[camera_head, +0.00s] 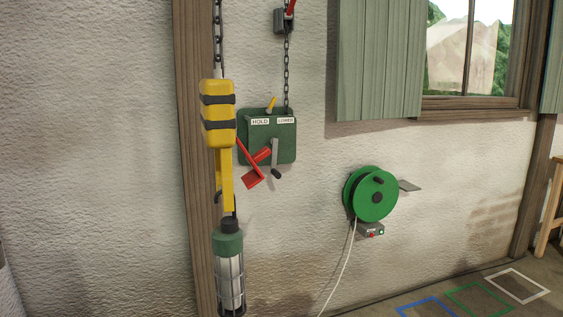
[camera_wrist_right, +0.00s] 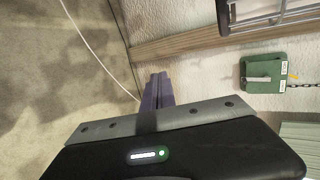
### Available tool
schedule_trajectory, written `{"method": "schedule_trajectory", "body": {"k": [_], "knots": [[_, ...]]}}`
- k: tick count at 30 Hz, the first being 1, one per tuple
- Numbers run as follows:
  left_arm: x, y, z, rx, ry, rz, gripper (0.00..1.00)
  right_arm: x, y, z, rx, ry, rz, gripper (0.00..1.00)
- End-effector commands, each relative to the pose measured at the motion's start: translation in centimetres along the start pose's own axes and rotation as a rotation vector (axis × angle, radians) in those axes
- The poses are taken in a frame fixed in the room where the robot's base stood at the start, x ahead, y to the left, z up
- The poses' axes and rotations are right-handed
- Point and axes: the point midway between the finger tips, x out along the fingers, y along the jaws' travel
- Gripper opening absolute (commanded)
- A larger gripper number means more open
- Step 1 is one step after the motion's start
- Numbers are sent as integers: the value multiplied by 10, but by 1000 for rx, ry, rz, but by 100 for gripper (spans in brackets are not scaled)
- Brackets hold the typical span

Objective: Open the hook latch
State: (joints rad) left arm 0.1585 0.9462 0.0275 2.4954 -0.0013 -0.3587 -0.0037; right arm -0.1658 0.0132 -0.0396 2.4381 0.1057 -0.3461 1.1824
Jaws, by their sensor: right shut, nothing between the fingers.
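A yellow hook block (camera_head: 217,115) with two dark bands hangs from a chain in the head view, in front of a wooden post. Its yellow hook (camera_head: 227,190) points down, and a caged lamp (camera_head: 229,270) with a green top hangs at it. The latch is too small to make out clearly. In the right wrist view the lamp's cage (camera_wrist_right: 265,18) shows at the top edge; the hook is not seen there. My right gripper (camera_wrist_right: 157,78), with purple fingers, is shut and empty, apart from the lamp. My left gripper is in neither view.
A green box (camera_head: 285,150) labelled HOLD and LOWER, with red and grey levers, is on the wall right of the hook. A green cable reel (camera_head: 376,195) with a white cord is further right. Coloured floor frames (camera_head: 478,298) lie below. The wall left of the post is bare.

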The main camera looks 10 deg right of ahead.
Motion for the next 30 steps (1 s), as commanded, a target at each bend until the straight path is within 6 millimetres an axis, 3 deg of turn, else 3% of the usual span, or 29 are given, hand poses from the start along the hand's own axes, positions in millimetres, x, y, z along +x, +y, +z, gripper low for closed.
{"method": "schedule_trajectory", "body": {"k": [1, 6, 9, 12, 15, 18, 30], "knots": [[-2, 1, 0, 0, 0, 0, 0, -20, -42, -1, 86, 2, -87, 0], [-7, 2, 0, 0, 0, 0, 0, -97, -153, -5, 426, -59, -347, 0], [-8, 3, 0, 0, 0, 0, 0, -145, -199, -8, 603, -127, -470, 0], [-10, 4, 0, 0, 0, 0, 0, -186, -230, -11, 744, -198, -560, 0], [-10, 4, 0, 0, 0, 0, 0, -214, -248, -14, 839, -253, -615, 0], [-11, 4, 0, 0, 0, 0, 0, -228, -256, -16, 890, -286, -642, 0], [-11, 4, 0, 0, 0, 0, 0, -231, -259, -17, 904, -294, -648, 0]]}}
